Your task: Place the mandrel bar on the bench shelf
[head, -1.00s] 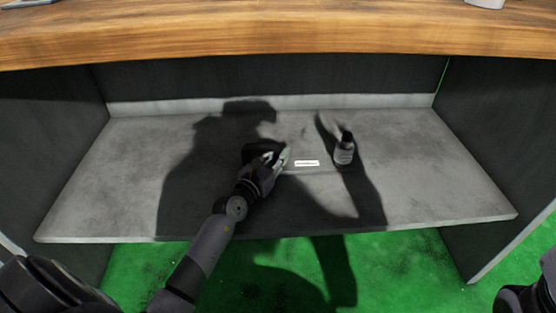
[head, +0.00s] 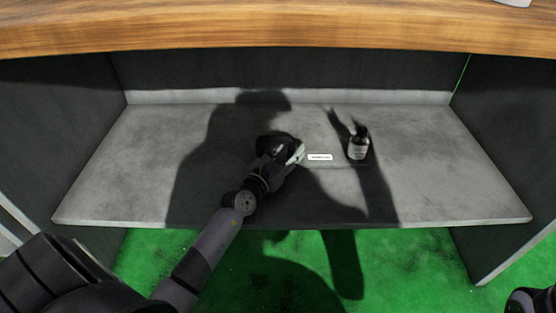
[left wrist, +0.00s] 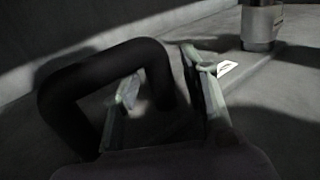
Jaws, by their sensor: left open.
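The grey bench shelf (head: 440,185) lies under the wooden top. My left gripper (head: 298,153) is low over the middle of the shelf, just left of a small white label. I cannot pick out the mandrel bar for certain in either view.
The white label (head: 320,157) lies on the shelf, and a small dark bottle with a pale label (head: 358,148) stands right of it. Dark side panels close both ends, and the wooden top (head: 300,28) overhangs. The right part of the shelf is clear.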

